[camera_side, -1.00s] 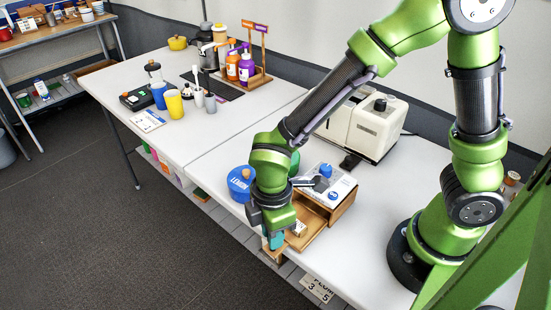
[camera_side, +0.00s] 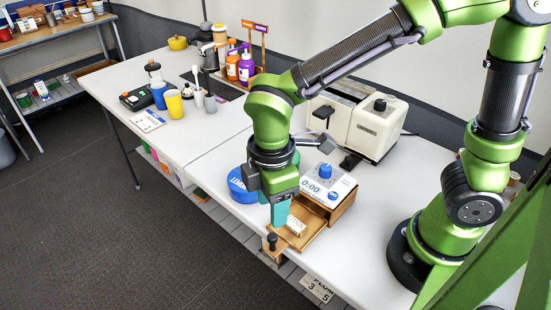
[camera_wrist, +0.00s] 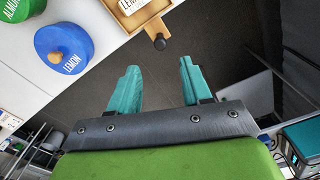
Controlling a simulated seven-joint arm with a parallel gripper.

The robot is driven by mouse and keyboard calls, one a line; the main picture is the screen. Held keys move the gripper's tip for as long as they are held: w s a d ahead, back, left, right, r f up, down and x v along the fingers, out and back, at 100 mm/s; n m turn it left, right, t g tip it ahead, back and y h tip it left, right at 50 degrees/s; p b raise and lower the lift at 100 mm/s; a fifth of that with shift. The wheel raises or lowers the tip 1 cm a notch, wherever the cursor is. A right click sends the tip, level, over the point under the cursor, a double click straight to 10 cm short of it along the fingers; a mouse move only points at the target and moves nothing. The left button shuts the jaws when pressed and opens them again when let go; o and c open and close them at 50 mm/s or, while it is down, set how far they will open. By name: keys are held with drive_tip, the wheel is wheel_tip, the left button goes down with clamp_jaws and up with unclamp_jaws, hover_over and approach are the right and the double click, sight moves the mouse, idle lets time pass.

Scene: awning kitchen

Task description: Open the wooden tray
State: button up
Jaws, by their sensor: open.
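The wooden tray (camera_side: 314,230) is slid out toward the table's front edge from the wooden box (camera_side: 343,208) under the white timer. Its dark knob (camera_side: 272,242) is at the front and overhangs the floor. A small white labelled block lies in the tray. In the wrist view the tray's wooden rim (camera_wrist: 150,17) and knob (camera_wrist: 160,43) are at the top. My gripper (camera_side: 280,218) is above the tray's front part in the side view. Its teal fingers (camera_wrist: 160,65) are apart and empty, clear of the knob.
A blue lemon canister (camera_side: 238,184) stands just left of the tray, with a green canister (camera_wrist: 18,12) beside it. A white timer with a blue knob (camera_side: 325,171) tops the box. A cream machine (camera_side: 375,128) stands behind. Bare table lies right of the box.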

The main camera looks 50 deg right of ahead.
wheel_tip(320, 180, up, 8)
idle(0.5)
drive_tip(key=s+d+r+m+t+y, duration=0.2)
drive_tip(key=d+m+t, duration=0.5)
drive_tip(key=d+m, duration=0.9)
drive_tip(key=shift+s+r+m, duration=0.35)
drive_tip(key=shift+r+m, duration=0.3)
drive_tip(key=shift+m, duration=0.25)
